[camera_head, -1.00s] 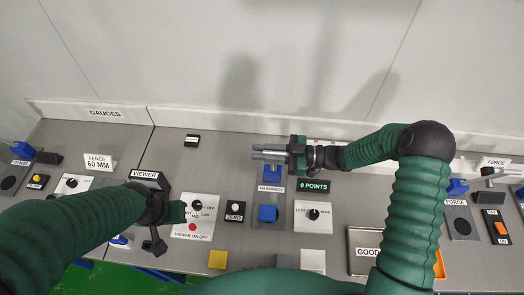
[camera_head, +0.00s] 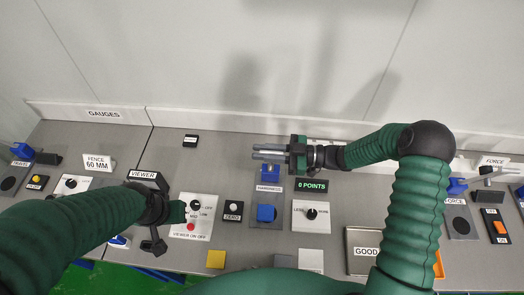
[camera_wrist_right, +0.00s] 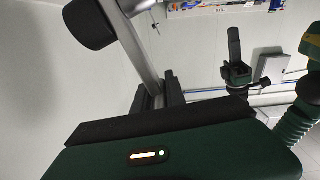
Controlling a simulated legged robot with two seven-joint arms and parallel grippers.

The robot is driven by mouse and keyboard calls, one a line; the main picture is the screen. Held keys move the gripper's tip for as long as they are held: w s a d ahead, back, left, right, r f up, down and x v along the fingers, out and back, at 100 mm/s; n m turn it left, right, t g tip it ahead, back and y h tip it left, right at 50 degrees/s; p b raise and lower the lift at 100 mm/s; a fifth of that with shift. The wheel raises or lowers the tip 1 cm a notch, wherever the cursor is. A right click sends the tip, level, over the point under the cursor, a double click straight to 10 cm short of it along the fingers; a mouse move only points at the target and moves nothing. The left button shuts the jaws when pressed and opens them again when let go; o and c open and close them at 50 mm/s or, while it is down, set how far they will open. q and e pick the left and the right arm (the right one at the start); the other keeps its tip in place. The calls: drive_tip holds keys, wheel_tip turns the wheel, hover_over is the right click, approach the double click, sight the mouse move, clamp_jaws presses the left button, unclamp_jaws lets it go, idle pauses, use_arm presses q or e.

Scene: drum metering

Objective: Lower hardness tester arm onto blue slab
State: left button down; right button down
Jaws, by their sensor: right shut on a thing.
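The hardness tester, labelled HARDNESS (camera_head: 270,188), stands right of centre in the head view. The blue slab (camera_head: 266,213) lies on its grey base, in front of the label, with nothing touching its top. My right gripper (camera_head: 268,153) is above the back of the tester, beyond the slab. It is shut on the tester arm, which its fingers mostly hide in the head view. In the right wrist view a grey bar (camera_wrist_right: 138,45) with a black round end (camera_wrist_right: 87,23) shows beyond the gripper. My left gripper (camera_head: 155,228) is near the VIEWER panel; its finger gap is unclear.
The 0 POINTS display (camera_head: 312,186) and a LESS/MORE dial panel (camera_head: 311,216) stand right of the slab. The ZERO button (camera_head: 233,210) is left of it. A yellow block (camera_head: 216,259) and a GOOD tray (camera_head: 352,234) are nearer the front.

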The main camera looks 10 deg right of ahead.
drive_tip(key=shift+d+f, duration=0.15)
drive_tip(key=shift+f, duration=0.05)
drive_tip(key=s+a+f+n+b, duration=0.2)
drive_tip(key=s+f+n+b, duration=0.3)
drive_tip(key=s+f+b, duration=0.3)
drive_tip(key=shift+s+a+f+n+b, duration=0.25)
drive_tip(key=shift+s+b, duration=0.5)
drive_tip(key=shift+s, duration=1.15)
drive_tip(key=c, duration=1.6)
unclamp_jaws()
drive_tip(key=shift+d, duration=0.1)
drive_tip(key=shift+o, duration=1.1)
drive_tip(key=shift+d, duration=0.2)
drive_tip(key=shift+a, duration=0.1)
